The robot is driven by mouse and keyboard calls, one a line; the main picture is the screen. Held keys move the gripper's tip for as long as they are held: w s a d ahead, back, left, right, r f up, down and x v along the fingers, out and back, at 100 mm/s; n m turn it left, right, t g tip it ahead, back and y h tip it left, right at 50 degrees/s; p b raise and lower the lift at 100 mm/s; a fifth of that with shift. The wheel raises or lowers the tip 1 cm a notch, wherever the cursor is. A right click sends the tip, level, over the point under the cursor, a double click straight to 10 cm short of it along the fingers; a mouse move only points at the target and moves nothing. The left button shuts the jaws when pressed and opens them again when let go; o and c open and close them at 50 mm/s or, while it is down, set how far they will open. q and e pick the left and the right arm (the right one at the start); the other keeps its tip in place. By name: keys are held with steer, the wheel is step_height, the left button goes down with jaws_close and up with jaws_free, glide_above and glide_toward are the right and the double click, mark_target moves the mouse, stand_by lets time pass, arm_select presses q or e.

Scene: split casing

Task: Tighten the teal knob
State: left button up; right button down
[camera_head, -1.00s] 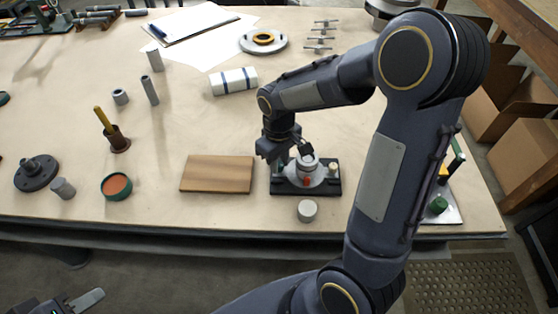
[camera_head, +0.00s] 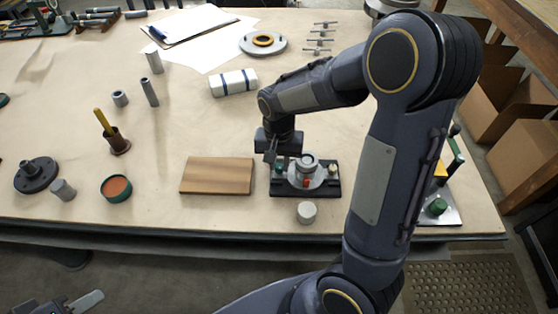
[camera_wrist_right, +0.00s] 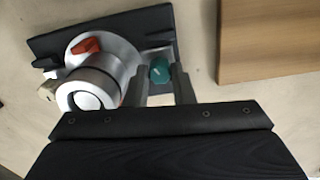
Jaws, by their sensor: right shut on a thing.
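The teal knob (camera_wrist_right: 160,71) sits beside the grey round casing (camera_wrist_right: 117,62) on a dark base plate (camera_wrist_right: 135,24). My right gripper (camera_head: 277,164) points down at the left side of the casing (camera_head: 317,182). In the right wrist view its two fingers stand on either side of the knob, shut on it. A red-orange part (camera_wrist_right: 86,47) and a light cylinder are on the casing. My left gripper (camera_head: 72,304) shows only partly at the lower left, away from the table; its jaw state is unclear.
A wooden board (camera_head: 217,174) lies just left of the base plate. A small grey cylinder (camera_head: 307,212) stands in front of it. A stand with a green knob (camera_head: 438,206) is to the right, partly behind my arm. The table behind the casing is mostly clear.

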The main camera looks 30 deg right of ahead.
mark_target(280, 166)
steer(key=shift+m, duration=1.1)
steer(key=c, duration=1.2)
jaws_free()
steer(key=shift+c, duration=0.2)
step_height(280, 166, up, 8)
steer(key=shift+f+p, duration=0.1)
steer(key=shift+p, duration=0.4)
steer(key=shift+s, duration=0.1)
